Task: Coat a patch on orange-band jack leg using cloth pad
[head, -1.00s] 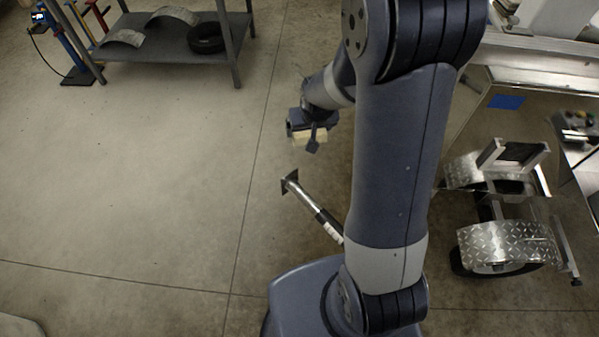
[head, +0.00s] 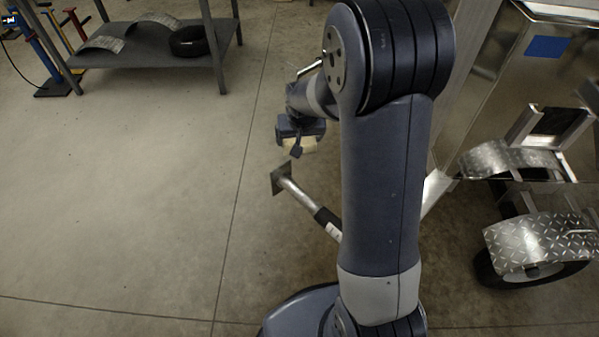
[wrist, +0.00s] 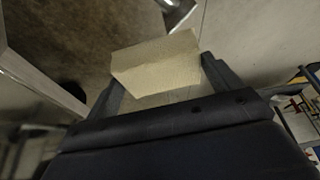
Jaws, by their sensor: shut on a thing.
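My gripper (head: 299,138) is shut on a pale beige cloth pad (head: 306,144). The pad also shows in the wrist view (wrist: 157,62), between the two dark fingers. A metal jack leg (head: 299,195) with a square foot plate, a black section and a white band lies at a slant just below my gripper in the head view. Its lower right end is hidden behind my arm. I see no orange band on the part that shows. The pad looks apart from the leg. A bright metal piece (wrist: 178,12) at the top of the wrist view may be this leg.
A shiny aluminium trailer (head: 500,85) with a blue patch (head: 548,48) stands at the right. Its tread-plate fender (head: 535,240) covers a wheel. A grey shelf table (head: 140,52) holding fenders and a tyre stands at the back left. The floor at the left is clear.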

